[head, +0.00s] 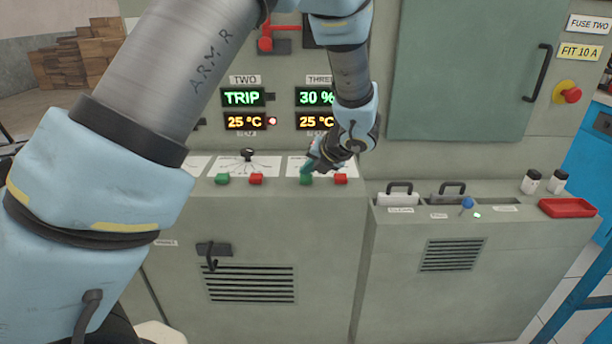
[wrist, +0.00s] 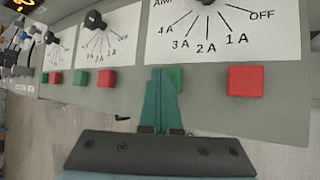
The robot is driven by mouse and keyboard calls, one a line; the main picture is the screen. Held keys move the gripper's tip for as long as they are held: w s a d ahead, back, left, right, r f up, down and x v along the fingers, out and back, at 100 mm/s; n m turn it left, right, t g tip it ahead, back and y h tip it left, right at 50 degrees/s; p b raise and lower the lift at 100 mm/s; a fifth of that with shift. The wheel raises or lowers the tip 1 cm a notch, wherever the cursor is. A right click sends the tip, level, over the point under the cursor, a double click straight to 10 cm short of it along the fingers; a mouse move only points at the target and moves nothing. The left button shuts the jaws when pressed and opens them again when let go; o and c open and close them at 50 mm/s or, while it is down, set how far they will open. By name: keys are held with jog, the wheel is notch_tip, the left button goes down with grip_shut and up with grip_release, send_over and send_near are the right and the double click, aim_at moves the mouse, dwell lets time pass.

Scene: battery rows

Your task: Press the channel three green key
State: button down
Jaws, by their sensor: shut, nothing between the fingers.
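The channel three green key (head: 306,181) sits on the sloped ledge below the panel marked THREE, left of that channel's red key (head: 340,179). In the wrist view the green key (wrist: 177,77) shows just right of my fingertips and is partly hidden by them; the red key (wrist: 246,80) is further right. My gripper (head: 309,168) has teal fingers, shut and empty, pointing down at the green key. The fingertips (wrist: 161,72) also show in the wrist view, at the key's left side. I cannot tell whether they touch it.
Channel two's green key (head: 222,179) and red key (head: 256,179) lie to the left. A current dial (wrist: 205,2) stands above the channel three keys. Channel two's display (head: 243,97) reads TRIP. Handled blocks (head: 398,198) and a red tray (head: 567,208) lie right.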

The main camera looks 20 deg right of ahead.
aim_at(308, 179)
jog(key=shift+r+p, duration=0.55)
jog(key=shift+r, duration=0.15)
notch_tip(308, 179, up, 5)
jog(key=p, duration=0.5)
jog(key=shift+r, duration=0.1)
dwell(0.4)
